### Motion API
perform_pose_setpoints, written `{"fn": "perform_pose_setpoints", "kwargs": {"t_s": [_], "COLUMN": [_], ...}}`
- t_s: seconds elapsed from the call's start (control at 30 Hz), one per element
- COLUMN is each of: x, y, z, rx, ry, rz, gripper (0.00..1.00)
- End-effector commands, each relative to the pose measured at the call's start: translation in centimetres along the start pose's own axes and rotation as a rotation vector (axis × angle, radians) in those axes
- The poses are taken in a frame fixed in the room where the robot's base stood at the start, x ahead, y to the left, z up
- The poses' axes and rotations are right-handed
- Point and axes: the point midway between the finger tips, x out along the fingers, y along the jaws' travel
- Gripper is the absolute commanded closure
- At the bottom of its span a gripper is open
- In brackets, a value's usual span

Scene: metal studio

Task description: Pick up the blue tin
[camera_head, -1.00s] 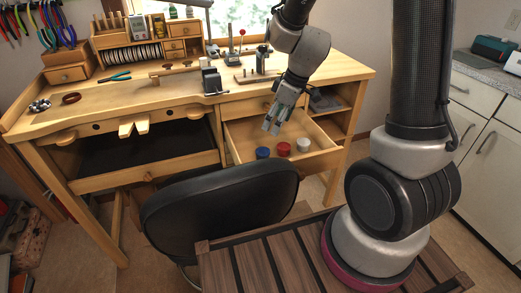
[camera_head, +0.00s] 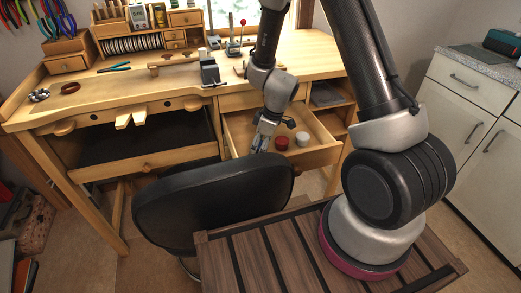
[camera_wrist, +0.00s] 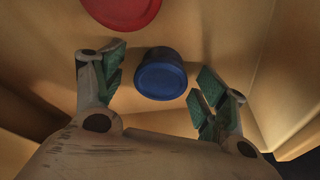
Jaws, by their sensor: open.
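The blue tin (camera_wrist: 161,76) stands in the open drawer, and in the wrist view it lies between the open fingers of my gripper (camera_wrist: 160,88). There is a gap on each side of it, and I see no finger touching it. In the head view my gripper (camera_head: 262,138) reaches down into the drawer's left part and hides the blue tin. A red tin (camera_head: 281,143) stands just right of my gripper; it also shows at the top of the wrist view (camera_wrist: 122,8).
A white tin (camera_head: 302,138) stands right of the red one. The open drawer (camera_head: 325,157) has wooden walls close around my gripper. A black chair (camera_head: 215,205) stands in front of the workbench (camera_head: 100,100), near the drawer's left front.

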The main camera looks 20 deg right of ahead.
Motion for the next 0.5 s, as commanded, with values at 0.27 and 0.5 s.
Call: {"fn": "perform_pose_setpoints", "kwargs": {"t_s": [0.27, 0.5], "x": [-0.02, -0.03], "y": [0.01, 0.00], "z": [-0.01, 0.00], "rx": [0.000, 0.000], "ry": [0.000, 0.000], "rz": [0.000, 0.000], "gripper": [0.44, 0.78]}}
